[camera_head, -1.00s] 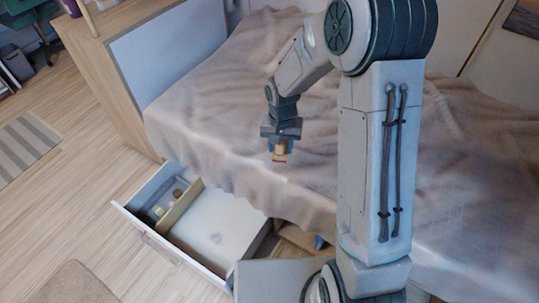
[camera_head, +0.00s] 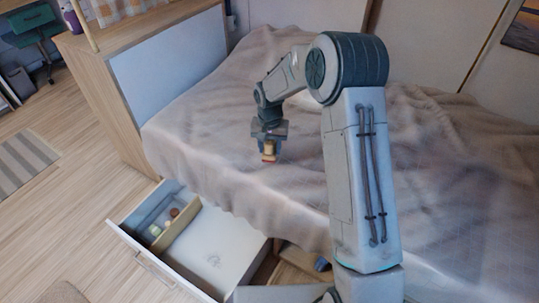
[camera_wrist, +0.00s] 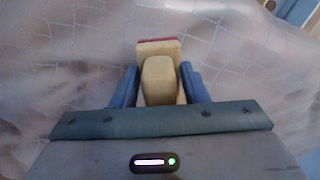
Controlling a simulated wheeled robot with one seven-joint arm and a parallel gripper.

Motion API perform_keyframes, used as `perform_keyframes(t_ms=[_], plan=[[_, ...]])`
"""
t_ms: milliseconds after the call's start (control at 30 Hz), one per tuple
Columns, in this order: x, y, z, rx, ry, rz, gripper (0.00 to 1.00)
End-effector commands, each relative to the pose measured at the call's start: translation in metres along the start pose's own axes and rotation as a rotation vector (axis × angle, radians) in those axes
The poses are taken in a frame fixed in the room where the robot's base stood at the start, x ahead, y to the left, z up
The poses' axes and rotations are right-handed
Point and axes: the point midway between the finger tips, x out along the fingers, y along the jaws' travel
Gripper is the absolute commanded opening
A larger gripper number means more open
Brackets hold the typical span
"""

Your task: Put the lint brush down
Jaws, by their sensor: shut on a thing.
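The lint brush (camera_head: 268,157) is a small yellowish-tan block with a red edge. It is held in my gripper (camera_head: 269,146), which is over the blanket-covered bed (camera_head: 330,175). In the wrist view the brush (camera_wrist: 158,82) sits between the blue fingers of my gripper (camera_wrist: 158,88), which are shut on its sides, and its red-edged end points away from the wrist. The blanket shows behind it. I cannot tell exactly how high the brush is above the blanket.
An open white drawer (camera_head: 215,255) juts out below the bed, with a wooden divider (camera_head: 181,226) and several small items in its left compartment. A wooden panel with a light face (camera_head: 170,62) stands at the bed's end. The blanket around my gripper is clear but wrinkled.

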Motion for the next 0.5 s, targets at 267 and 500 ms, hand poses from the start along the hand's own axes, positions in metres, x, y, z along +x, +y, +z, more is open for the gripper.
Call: perform_keyframes(t_ms=[267, 500], plan=[[0.02, -0.001, -0.006, -0.002, -0.001, 0.001, 0.15], [0.044, -0.001, -0.006, -0.001, 0.0, 0.001, 0.15]])
